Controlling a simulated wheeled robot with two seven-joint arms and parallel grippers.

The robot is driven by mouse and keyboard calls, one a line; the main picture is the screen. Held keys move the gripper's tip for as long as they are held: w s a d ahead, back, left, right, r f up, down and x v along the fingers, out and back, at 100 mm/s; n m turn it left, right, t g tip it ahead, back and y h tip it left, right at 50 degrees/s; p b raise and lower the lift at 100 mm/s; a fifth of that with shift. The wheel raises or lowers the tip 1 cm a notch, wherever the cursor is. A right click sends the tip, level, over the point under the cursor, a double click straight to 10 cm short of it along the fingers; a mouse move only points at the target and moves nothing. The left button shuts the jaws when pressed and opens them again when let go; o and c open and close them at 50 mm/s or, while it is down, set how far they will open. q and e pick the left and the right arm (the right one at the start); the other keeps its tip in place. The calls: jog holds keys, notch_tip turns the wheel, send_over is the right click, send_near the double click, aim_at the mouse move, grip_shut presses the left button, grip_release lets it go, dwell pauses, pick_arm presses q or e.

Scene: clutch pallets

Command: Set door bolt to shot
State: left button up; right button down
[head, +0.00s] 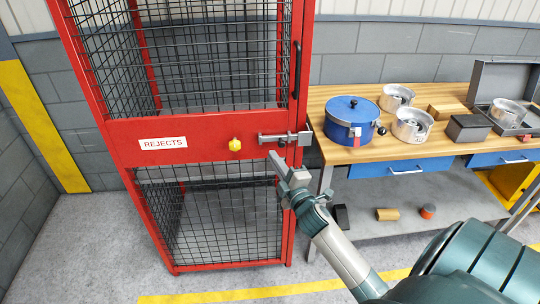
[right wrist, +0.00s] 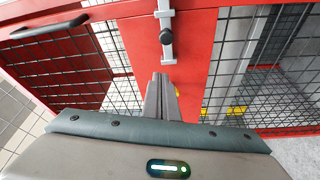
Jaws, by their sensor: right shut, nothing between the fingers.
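The door bolt (head: 270,138) is a grey metal bar lying level on the red crossband of the cage door, at its right edge by the post. A small dark knob (head: 282,142) sticks out from it. In the right wrist view the bolt (right wrist: 166,48) runs up the picture, with its black knob (right wrist: 166,36) near the top. My right gripper (head: 275,157) is shut and empty, just below the bolt and apart from it in the head view. Its closed fingers (right wrist: 160,82) point at the bolt in the right wrist view. My left gripper is not in view.
The red mesh cage has a REJECTS label (head: 163,143), a yellow knob (head: 235,144) and a black door handle (head: 296,70). At right, a wooden workbench (head: 340,97) holds a blue pot (head: 350,118) and several metal parts. Open floor lies before the cage.

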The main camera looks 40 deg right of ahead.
jog(key=v, duration=0.4)
jog(key=shift+a+r+b, duration=0.1)
jog(key=shift+b, duration=0.3)
jog(key=shift+w, duration=0.1)
